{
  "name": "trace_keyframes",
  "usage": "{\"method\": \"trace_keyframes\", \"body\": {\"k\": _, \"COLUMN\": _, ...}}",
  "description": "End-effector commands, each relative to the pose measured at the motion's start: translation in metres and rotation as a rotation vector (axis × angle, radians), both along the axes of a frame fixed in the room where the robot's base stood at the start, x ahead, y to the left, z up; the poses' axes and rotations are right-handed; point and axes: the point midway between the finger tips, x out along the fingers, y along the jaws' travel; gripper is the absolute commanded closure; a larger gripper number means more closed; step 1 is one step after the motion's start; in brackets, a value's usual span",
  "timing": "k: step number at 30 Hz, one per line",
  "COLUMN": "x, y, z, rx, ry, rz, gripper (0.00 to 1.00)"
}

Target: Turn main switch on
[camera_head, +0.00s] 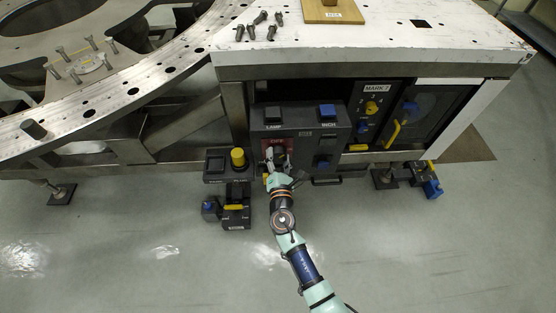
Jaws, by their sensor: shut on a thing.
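The main switch (267,147) seems to be the control on a red plate on the lower left of a dark grey panel box (338,131). My gripper (274,158) is at this red plate, at the end of my arm reaching up from the bottom of the picture. It is shut on the switch's handle, as far as I can tell. The handle is mostly hidden behind the gripper, so its angle cannot be read.
The panel box also has black and blue buttons (327,110). A yellow-knobbed box (238,158) stands close left, above a smaller block with a yellow lever (236,206). A MARK 7 panel (376,90) and a yellow-handled door (398,135) are right.

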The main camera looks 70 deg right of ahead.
Motion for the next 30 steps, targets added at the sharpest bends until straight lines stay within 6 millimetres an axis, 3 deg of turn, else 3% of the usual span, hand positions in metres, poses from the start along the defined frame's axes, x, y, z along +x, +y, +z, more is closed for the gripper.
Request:
{"method": "trace_keyframes", "body": {"k": 18, "x": 0.0002, "y": 0.0002, "z": -0.0002, "rx": 0.247, "ry": -0.478, "rz": 0.001, "gripper": 0.75}}
{"method": "trace_keyframes", "body": {"k": 30, "x": 0.0003, "y": 0.0003, "z": 0.0, "rx": 0.324, "ry": -0.626, "rz": 0.001, "gripper": 0.75}}
